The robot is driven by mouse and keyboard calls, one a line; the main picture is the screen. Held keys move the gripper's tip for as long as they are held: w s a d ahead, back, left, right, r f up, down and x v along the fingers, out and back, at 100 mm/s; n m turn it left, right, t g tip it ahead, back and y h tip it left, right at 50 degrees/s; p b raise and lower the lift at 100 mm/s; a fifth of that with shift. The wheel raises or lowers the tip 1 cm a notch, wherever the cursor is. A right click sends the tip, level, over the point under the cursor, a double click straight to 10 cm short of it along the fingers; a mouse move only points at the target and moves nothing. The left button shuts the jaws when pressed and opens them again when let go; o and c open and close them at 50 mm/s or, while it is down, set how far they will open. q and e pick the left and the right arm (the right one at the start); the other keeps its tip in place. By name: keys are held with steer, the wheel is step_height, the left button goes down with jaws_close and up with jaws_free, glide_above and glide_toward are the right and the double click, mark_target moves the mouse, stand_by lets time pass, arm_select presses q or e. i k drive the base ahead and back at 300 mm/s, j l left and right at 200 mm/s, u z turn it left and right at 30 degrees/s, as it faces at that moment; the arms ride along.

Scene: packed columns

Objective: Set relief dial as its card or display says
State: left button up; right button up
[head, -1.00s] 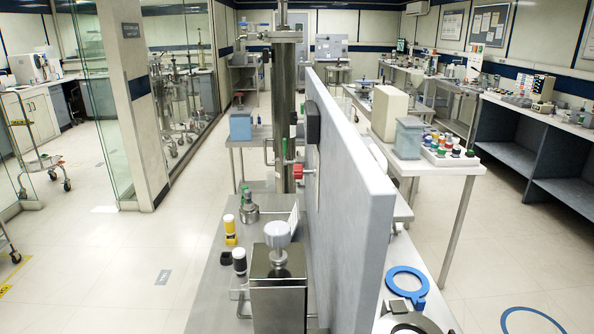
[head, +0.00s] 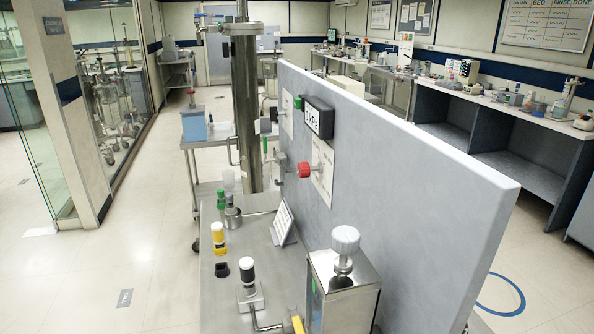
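A light grey, ridged round knob (head: 345,243) sits on top of a shiny steel box (head: 343,290) at the bottom middle of the head view. It may be the relief dial, but I read no label or scale on it. A black-framed display (head: 318,117) on the grey panel shows "kPa"; its figure is not clear. A white card (head: 284,222) stands tilted on the steel bench, its print too small to read. Neither of my grippers is in view.
The upright grey panel (head: 410,185) borders the bench on the right. The floor (head: 150,250) to the left is clear.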

mark_target(303, 169)
steer(key=j+z, duration=0.1)
steer(key=j, duration=0.3)
steer(key=k+j+z, duration=0.15)
steer(key=j, duration=0.25)
steer(key=k+j+z, duration=0.1)
steer(key=j, duration=0.25)
steer(key=k+j+z, duration=0.1)
steer(key=j, duration=0.3)
steer(key=i+j, duration=0.1)
steer(key=i, duration=0.2)
